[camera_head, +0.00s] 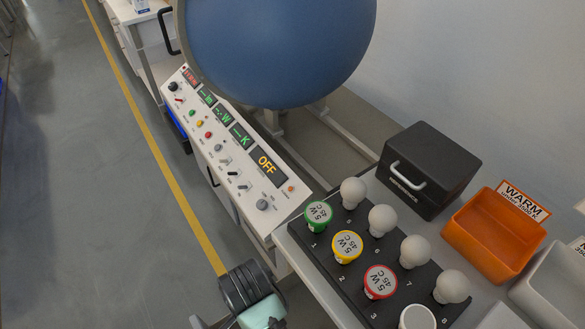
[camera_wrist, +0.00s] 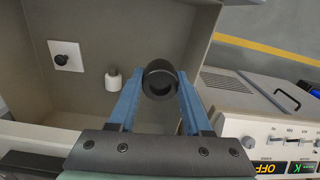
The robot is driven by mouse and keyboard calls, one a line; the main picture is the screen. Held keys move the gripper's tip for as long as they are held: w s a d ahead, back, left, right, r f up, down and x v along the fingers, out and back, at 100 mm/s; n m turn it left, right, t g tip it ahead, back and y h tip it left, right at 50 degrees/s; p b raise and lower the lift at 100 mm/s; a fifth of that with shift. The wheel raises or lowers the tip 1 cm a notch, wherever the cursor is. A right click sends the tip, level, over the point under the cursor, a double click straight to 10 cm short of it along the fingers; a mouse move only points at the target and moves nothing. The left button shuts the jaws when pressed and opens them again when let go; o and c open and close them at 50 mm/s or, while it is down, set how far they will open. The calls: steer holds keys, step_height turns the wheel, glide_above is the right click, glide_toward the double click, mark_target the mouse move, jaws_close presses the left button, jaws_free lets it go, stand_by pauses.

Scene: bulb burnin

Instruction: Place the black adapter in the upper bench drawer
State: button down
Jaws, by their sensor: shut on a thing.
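The black adapter (camera_wrist: 158,83), a short hollow cylinder, is between the blue finger tips of my gripper (camera_wrist: 158,90) in the wrist view. My gripper is shut on it. Behind it is an open, beige, box-like drawer (camera_wrist: 150,30); whether this is the upper one I cannot tell. The adapter appears over the drawer's interior, held apart from its walls as far as I can see. In the head view part of my wrist shows at the bottom, but the fingers and adapter are hidden.
Inside the drawer are a white square plate (camera_wrist: 66,64) with a black knob and a small white cylinder (camera_wrist: 113,80). A control panel (camera_head: 228,148) reading OFF is close by. The bulb rack (camera_head: 330,268), black box (camera_head: 440,158) and orange bin (camera_head: 492,240) stand right.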

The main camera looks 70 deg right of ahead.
steer(key=f+m+b, duration=0.1)
steer(key=f, duration=0.3)
steer(key=s+d+f+m+b, duration=0.1)
steer(key=f, duration=0.3)
steer(key=f+b, duration=0.1)
steer(key=f, duration=0.3)
steer(key=shift+s+d+f+m, duration=0.15)
steer(key=shift+s+d+m, duration=0.1)
steer(key=shift+s+m, duration=0.15)
steer(key=shift+c, duration=1.7)
jaws_free()
steer(key=shift+f, duration=0.1)
step_height(320, 180, up, 12)
steer(key=p, duration=0.2)
steer(key=shift+s+p, duration=0.15)
steer(key=shift+p, duration=0.15)
steer(key=shift+a, duration=0.1)
